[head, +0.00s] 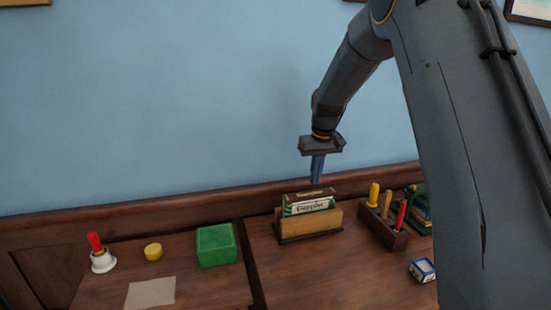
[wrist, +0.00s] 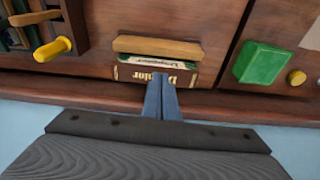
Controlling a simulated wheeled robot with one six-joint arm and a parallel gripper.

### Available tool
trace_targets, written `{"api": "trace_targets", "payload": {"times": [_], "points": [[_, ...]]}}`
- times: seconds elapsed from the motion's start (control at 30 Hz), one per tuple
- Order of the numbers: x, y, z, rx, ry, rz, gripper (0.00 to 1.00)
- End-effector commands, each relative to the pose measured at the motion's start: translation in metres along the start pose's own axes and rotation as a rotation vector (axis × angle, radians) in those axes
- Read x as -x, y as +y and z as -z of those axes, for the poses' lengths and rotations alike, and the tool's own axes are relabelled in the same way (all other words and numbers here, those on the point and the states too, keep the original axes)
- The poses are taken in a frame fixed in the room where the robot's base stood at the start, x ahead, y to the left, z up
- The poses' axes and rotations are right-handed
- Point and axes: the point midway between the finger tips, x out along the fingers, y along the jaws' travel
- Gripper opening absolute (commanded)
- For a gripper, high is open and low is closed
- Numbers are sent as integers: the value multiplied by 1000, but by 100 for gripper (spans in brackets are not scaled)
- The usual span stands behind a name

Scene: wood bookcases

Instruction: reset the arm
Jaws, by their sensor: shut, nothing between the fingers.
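My gripper (head: 317,170) is shut and empty, its blue-grey fingers pointing down. It hangs above the back of a small wooden holder (head: 310,223) that has books or boxes with printed lettering (head: 309,206) in it. In the wrist view the closed fingers (wrist: 161,97) overlap the lettered item (wrist: 155,76), and the wooden front of the holder (wrist: 158,46) lies beyond. I cannot tell whether the fingertips touch it.
A green box (head: 216,245), a yellow disc (head: 153,251) and a white bell with a red handle (head: 103,260) stand at left. A rack of handled tools (head: 384,231) and a small blue-white box (head: 422,270) are at right. The blue wall rises close behind.

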Motion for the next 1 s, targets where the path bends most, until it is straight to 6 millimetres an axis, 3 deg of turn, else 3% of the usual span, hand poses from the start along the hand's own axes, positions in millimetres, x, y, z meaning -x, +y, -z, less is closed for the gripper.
{"api": "trace_targets", "payload": {"times": [0.4,0.6,0.77,1.0], "points": [[7,-36,-214,-108,-39,-18,0],[2,-50,-304,-147,-55,-24,0],[0,-55,-338,-160,-60,-25,0],[0,-56,-343,-163,-62,-25,0]]}}
